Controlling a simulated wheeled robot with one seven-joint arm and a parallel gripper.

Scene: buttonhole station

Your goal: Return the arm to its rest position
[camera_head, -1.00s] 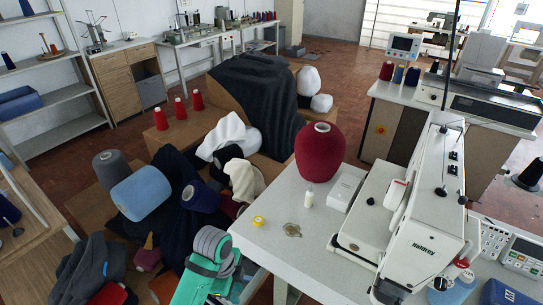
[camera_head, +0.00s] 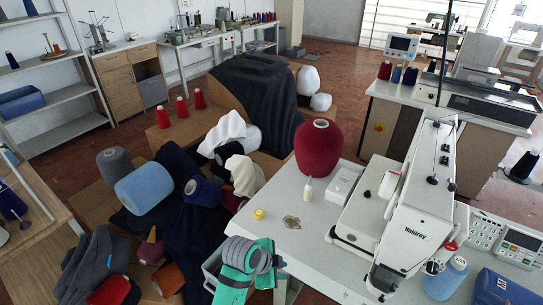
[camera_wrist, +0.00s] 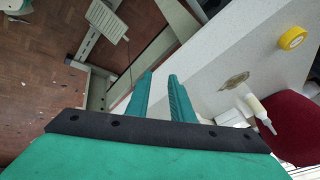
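My arm's end, green with grey rounded links, shows at the bottom middle of the head view, beside the left edge of the white sewing table (camera_head: 300,245). The fingertips cannot be made out there. In the wrist view my gripper (camera_wrist: 160,76) has two green fingers set apart with a narrow gap and nothing between them. It points down past the table edge, with the red-brown floor and a grey foot pedal (camera_wrist: 101,20) below.
On the table are a yellow tape roll (camera_head: 259,214), a brass plate (camera_head: 291,222), a small white bottle (camera_head: 308,190), a large red yarn cone (camera_head: 318,150) and a white sewing machine (camera_head: 420,205). Yarn and cloth heap (camera_head: 180,225) at left. Floor shows beyond.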

